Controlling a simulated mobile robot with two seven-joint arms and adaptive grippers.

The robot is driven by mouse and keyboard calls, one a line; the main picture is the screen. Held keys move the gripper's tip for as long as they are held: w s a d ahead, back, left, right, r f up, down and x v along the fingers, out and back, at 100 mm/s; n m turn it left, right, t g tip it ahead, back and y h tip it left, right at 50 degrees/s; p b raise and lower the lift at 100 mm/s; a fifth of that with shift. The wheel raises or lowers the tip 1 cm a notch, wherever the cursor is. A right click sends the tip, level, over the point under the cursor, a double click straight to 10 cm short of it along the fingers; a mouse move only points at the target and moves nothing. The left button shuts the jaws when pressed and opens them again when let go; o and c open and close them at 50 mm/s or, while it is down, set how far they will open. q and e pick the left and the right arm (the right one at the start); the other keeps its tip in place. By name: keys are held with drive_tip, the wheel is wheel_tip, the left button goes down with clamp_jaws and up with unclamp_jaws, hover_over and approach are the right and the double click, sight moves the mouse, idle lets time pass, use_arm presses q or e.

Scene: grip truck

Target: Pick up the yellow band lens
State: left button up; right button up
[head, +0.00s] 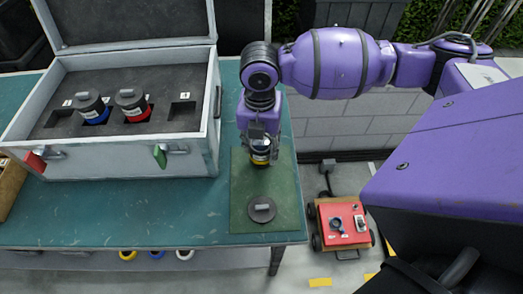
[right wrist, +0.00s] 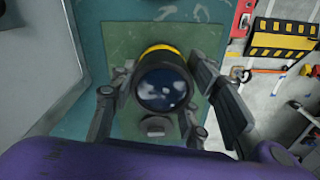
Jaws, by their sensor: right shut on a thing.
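The yellow band lens (head: 261,152) is a black cylinder with a yellow ring, at the green mat (head: 240,205) on the table's right end. In the right wrist view the lens (right wrist: 163,82) shows its glass end toward the camera, with the yellow band at its far edge. My right gripper (head: 259,140) comes down from above and is shut on the lens, with fingers on both sides of it. Whether the lens touches the mat is hard to tell. My left gripper is not in view.
An open grey case (head: 110,165) with dark foam stands at the left, holding a blue band lens (head: 92,108) and a red band lens (head: 133,106). A dark round cap (head: 262,209) lies on the mat. A red cart (head: 342,222) stands on the floor at right.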

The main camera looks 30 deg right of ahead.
drive_tip(key=shift+w+r, duration=0.1)
clamp_jaws()
